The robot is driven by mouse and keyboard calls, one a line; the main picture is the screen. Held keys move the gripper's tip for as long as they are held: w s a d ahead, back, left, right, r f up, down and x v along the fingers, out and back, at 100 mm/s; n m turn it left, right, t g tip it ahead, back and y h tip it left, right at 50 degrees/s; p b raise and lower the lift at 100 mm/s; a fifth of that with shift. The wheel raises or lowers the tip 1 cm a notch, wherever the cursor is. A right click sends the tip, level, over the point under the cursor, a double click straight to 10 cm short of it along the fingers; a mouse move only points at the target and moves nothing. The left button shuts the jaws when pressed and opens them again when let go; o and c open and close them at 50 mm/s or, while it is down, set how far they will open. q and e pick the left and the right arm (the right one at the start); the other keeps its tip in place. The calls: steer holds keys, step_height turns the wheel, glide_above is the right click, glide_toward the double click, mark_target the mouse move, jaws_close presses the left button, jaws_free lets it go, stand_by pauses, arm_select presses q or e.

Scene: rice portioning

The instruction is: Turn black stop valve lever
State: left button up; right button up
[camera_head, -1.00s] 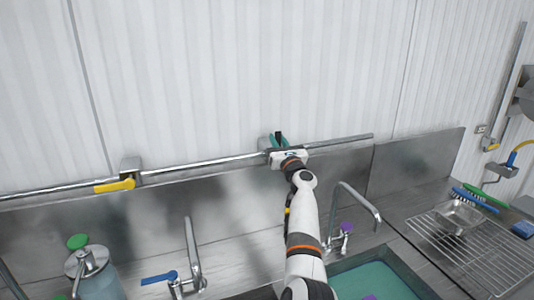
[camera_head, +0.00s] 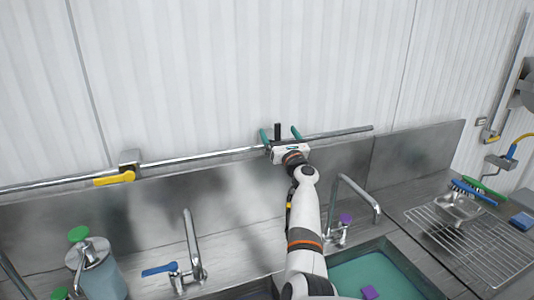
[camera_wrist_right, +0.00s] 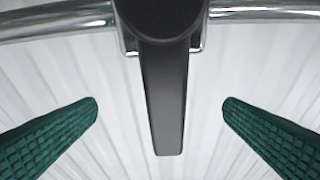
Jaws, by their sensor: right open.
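The black stop valve lever (camera_head: 278,131) stands upright at the pipe on the wall. In the right wrist view the lever (camera_wrist_right: 164,100) is a flat black bar hanging from a round black hub on the chrome pipe. My right gripper (camera_head: 280,135) is at the valve with its teal fingers spread wide. In the wrist view its fingertips (camera_wrist_right: 160,108) are on both sides of the lever, with clear gaps, and nothing is held. The valve body is mostly hidden behind the gripper in the head view. My left gripper is not in view.
A yellow valve lever (camera_head: 114,179) sits on the same pipe (camera_head: 205,161) to the left. Faucets (camera_head: 192,245) (camera_head: 357,192) rise below. A sink (camera_head: 385,275) holds teal liquid and a purple thing. A wire rack (camera_head: 470,245) and brushes (camera_head: 480,192) lie right.

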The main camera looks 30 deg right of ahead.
steer(key=p+v, duration=0.2)
steer(key=v, duration=0.3)
steer(key=shift+s, duration=0.2)
steer(key=shift+v, duration=0.95)
